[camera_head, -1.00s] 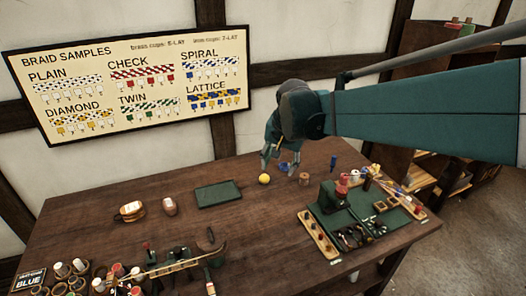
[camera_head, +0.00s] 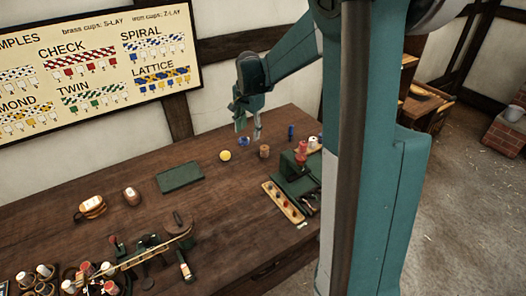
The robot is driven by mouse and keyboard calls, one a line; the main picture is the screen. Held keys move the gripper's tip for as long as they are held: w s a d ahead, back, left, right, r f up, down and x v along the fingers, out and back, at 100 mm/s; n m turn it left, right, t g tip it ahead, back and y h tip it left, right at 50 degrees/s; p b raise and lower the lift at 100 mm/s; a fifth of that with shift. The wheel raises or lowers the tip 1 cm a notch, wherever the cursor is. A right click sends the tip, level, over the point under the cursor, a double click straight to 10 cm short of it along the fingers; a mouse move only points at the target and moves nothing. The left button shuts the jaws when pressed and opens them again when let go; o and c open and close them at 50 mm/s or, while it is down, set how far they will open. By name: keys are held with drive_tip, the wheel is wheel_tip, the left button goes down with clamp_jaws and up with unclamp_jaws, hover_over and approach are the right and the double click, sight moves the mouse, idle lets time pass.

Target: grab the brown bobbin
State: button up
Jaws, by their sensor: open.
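The brown bobbin (camera_head: 265,151), a small upright cylinder, stands on the dark wooden table right of a yellow ball (camera_head: 225,155). My gripper (camera_head: 249,132) hangs above the table, just up and left of the bobbin in the picture. Its fingers point down, are apart and hold nothing. The bobbin is in full view and apart from the fingers.
A small blue item (camera_head: 243,141) sits below the fingers, and a dark blue one (camera_head: 291,132) stands right of the bobbin. A green tray (camera_head: 180,177) lies at left. Bare table lies in front of the bobbin.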

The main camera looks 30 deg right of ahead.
sight(264, 147)
drive_tip(key=w+d+f+m, duration=0.1)
drive_tip(key=w+d+f, duration=0.1)
drive_tip(key=d+f, duration=0.2)
drive_tip(key=w+d+f+m+g, duration=0.1)
drive_tip(key=w+d+f+m, duration=0.1)
drive_tip(key=f, duration=0.3)
drive_tip(key=w+d+f+m, duration=0.2)
drive_tip(key=w+d+f, duration=0.1)
drive_tip(key=d+f, duration=0.2)
drive_tip(key=shift+d+g+y+p, duration=0.3)
drive_tip(key=shift+d+g+p, duration=0.05)
drive_tip(key=shift+g+p, duration=0.05)
drive_tip(key=shift+f, duration=1.3)
drive_tip(key=shift+s+d+f+b, duration=0.1)
drive_tip(key=shift+f+b, duration=0.1)
drive_tip(key=shift+f, duration=0.65)
drive_tip(key=shift+w+d+f+b, duration=0.1)
drive_tip(key=shift+f+b, duration=0.1)
drive_tip(key=shift+f, duration=0.7)
drive_tip(key=shift+s+d+f+b, duration=0.1)
drive_tip(key=shift+f+b, duration=0.1)
drive_tip(key=shift+f, duration=0.65)
drive_tip(key=c, duration=1)
